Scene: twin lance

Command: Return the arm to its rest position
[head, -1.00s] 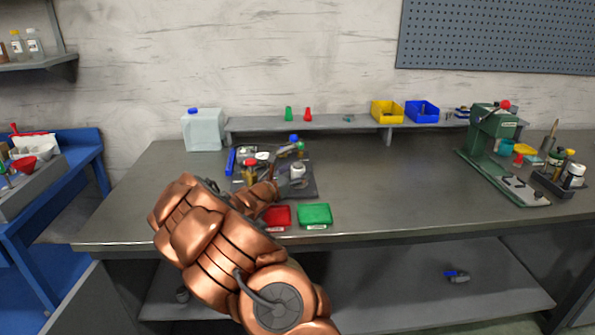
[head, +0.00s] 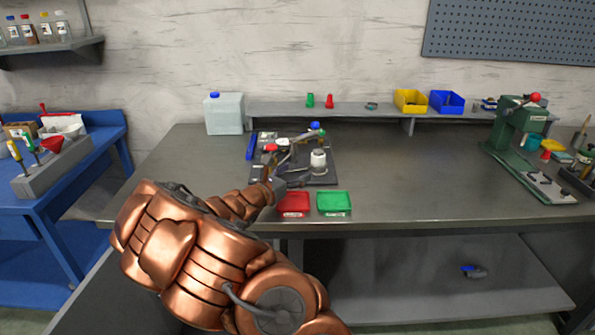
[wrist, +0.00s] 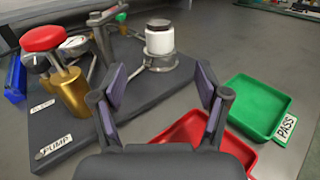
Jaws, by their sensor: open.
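My copper arm (head: 195,240) reaches from the lower middle of the head view toward the workbench. My gripper (wrist: 160,84) is open, and nothing shows between its fingers in the wrist view. It is over the front part of the dark board (wrist: 125,110), near the red tray (wrist: 190,140). The board carries a brass pump with a red knob (wrist: 40,38) and a white jar (wrist: 160,38) on a metal mount. In the head view the gripper (head: 290,180) partly covers the board's contents.
A green tray (head: 334,202) labelled PASS lies right of the red one. A white jug (head: 224,114) and low shelf (head: 380,111) stand behind. A green press (head: 515,135) is at right, a blue side bench (head: 60,200) at left. The bench middle is clear.

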